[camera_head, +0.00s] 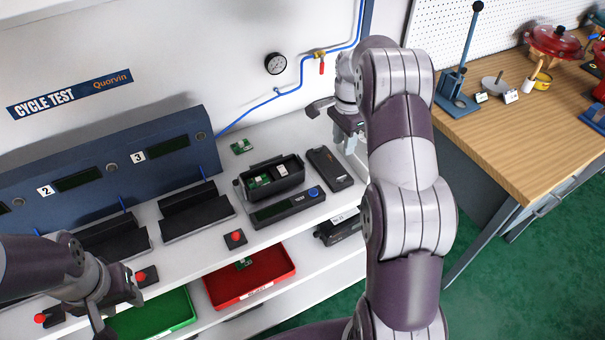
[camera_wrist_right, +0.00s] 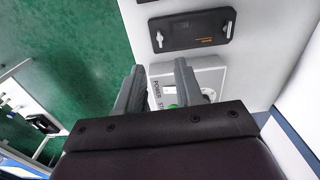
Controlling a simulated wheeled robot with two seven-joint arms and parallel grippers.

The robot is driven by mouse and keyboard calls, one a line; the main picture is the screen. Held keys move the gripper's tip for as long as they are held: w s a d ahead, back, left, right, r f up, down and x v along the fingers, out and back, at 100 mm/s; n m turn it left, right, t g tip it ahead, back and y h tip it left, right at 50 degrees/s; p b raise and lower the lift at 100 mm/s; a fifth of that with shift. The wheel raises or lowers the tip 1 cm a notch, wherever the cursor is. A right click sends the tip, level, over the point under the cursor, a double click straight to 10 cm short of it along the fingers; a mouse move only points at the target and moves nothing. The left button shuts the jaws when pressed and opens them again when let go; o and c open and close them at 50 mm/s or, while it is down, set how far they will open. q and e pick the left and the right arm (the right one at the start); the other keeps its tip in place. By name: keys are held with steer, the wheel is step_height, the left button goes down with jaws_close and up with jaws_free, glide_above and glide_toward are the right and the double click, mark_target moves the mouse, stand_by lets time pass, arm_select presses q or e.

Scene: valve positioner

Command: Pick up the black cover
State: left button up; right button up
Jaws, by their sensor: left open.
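The black cover (camera_head: 330,168) is a flat dark rectangular shell lying on the white bench, right of the open positioner housing (camera_head: 272,178). It also shows at the top of the right wrist view (camera_wrist_right: 192,29), with a small orange marking and a slot. My right gripper (camera_head: 335,118) is behind the cover in the head view, apart from it. In the right wrist view its two fingers (camera_wrist_right: 158,74) are spread, with no cover between them; a pale box marked POWER (camera_wrist_right: 195,77) lies beyond them. My left gripper (camera_head: 112,305) is open at the lower left, far from the cover.
A display unit with a blue button (camera_head: 287,207) lies in front of the housing. A small green board (camera_head: 242,146) lies behind it. Black stands and red buttons line the bench to the left. Red (camera_head: 249,277) and green (camera_head: 158,316) trays sit below. A wooden table (camera_head: 470,125) stands right.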

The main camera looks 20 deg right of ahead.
steer(key=b, duration=0.2)
glide_toward(342, 177)
steer(key=shift+w+d+f+p, duration=0.15)
steer(key=shift+f+p, duration=0.2)
steer(key=shift+f, duration=0.25)
steer(key=shift+w+d+f+p, duration=0.15)
steer(key=shift+f+p, duration=0.15)
steer(key=shift+f, duration=0.35)
steer(key=shift+s+a+f, duration=0.1)
steer(key=shift+a+f, duration=0.15)
steer(key=shift+f, duration=0.05)
step_height(342, 177, down, 5)
steer(key=shift+s+d+f+p, duration=0.15)
steer(key=shift+f+p, duration=0.05)
steer(key=shift+p, duration=0.75)
steer(key=shift+f, duration=0.1)
arm_select(q)
steer(key=shift+w+d+r, duration=0.25)
steer(key=shift+d+r, duration=0.15)
steer(key=shift+d, duration=0.2)
arm_select(e)
steer(key=shift+a, duration=0.2)
steer(key=shift+c, duration=1.2)
arm_select(q)
steer(key=shift+s, duration=0.1)
arm_select(e)
steer(key=shift+d, duration=0.1)
jaws_close()
